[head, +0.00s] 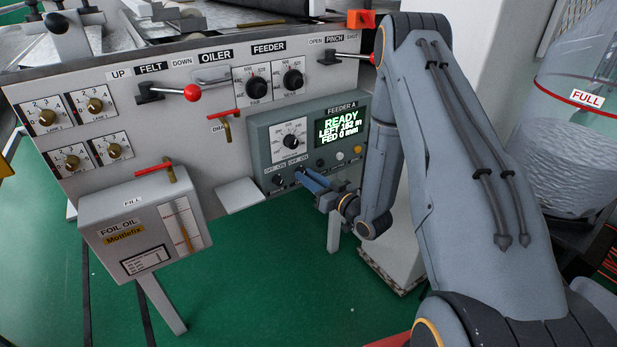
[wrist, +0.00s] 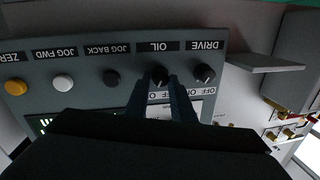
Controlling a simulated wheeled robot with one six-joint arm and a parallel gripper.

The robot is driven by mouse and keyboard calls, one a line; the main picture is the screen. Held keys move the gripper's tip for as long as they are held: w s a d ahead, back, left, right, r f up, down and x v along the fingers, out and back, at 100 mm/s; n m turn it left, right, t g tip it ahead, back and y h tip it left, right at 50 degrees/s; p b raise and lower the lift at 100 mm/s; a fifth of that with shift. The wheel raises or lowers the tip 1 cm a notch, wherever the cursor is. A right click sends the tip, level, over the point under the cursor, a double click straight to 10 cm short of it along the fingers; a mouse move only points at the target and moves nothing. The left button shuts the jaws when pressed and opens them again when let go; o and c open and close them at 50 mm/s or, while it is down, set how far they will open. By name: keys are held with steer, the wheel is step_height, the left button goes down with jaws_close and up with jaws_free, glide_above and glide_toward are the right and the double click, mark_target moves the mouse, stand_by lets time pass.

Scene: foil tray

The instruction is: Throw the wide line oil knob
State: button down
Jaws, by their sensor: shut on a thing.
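No "wide line" wording is legible.
The jog back button (wrist: 111,77), white jog forward button (wrist: 63,82) and yellow zero button (wrist: 16,87) share the row. The display (head: 340,130) reads READY. The foil oil tank (head: 118,222) and a pale shelf (head: 238,196) stand to the left.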

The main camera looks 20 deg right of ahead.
steer(key=n+p, duration=0.1)
steer(key=n, duration=0.4)
steer(key=n+h+p, duration=0.1)
steer(key=n+p, duration=0.1)
steer(key=n, duration=0.3)
steer(key=shift+s+a+r+g+h, duration=0.1)
steer(key=shift+a+r+g+h, duration=0.1)
steer(key=shift+g+h, duration=0.1)
stand_by(0.5)
steer(key=c, duration=1.5)
jaws_free()
steer(key=v, duration=0.7)
steer(key=shift+s+d, duration=0.15)
steer(key=shift+s, duration=0.25)
